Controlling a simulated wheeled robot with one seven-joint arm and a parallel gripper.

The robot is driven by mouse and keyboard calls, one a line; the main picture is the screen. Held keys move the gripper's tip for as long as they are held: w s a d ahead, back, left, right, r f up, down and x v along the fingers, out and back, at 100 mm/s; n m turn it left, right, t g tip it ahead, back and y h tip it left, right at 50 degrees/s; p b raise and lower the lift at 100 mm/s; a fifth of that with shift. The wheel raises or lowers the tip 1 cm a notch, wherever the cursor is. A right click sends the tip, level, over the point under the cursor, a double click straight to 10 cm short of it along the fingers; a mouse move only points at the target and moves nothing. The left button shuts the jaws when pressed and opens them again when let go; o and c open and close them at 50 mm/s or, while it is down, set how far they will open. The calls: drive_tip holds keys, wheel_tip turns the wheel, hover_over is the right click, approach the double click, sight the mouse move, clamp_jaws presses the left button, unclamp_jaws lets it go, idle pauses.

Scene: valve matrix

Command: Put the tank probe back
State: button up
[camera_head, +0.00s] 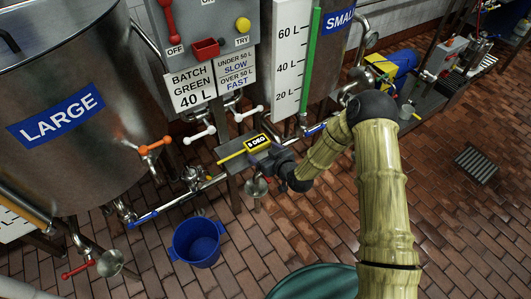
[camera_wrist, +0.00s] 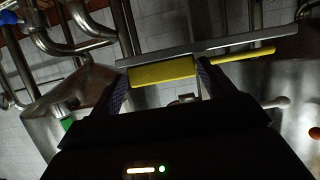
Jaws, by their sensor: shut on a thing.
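The tank probe (camera_head: 258,143) has a yellow-framed head reading "8 DEG" and a thin yellow rod pointing left. My gripper (camera_head: 270,153) is shut on the head, low between the large and small tanks. In the wrist view the probe's yellow head (camera_wrist: 162,74) sits between my two dark fingers (camera_wrist: 162,82), and the yellow rod (camera_wrist: 245,53) extends to the right. A small grey metal shelf (camera_head: 236,165) lies directly under or beside the probe; its grey edge (camera_wrist: 205,46) shows in the wrist view. I cannot tell whether the probe touches it.
The large steel tank (camera_head: 85,160) stands left, the small tank (camera_head: 337,30) at the back. White-handled valves (camera_head: 200,134) and an orange-handled valve (camera_head: 155,146) are near the shelf. A blue bucket (camera_head: 198,243) stands on the brick floor. Open floor lies in front.

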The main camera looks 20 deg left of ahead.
drive_tip(key=shift+s+a+f, duration=0.15)
drive_tip(key=shift+s+a, duration=0.1)
drive_tip(key=o, duration=0.9)
drive_tip(key=shift+w+d, duration=0.1)
drive_tip(key=shift+d, duration=0.15)
drive_tip(key=shift+r, duration=0.25)
drive_tip(key=v, duration=1.2)
drive_tip(key=shift+f, duration=0.1)
drive_tip(key=shift+w, duration=0.1)
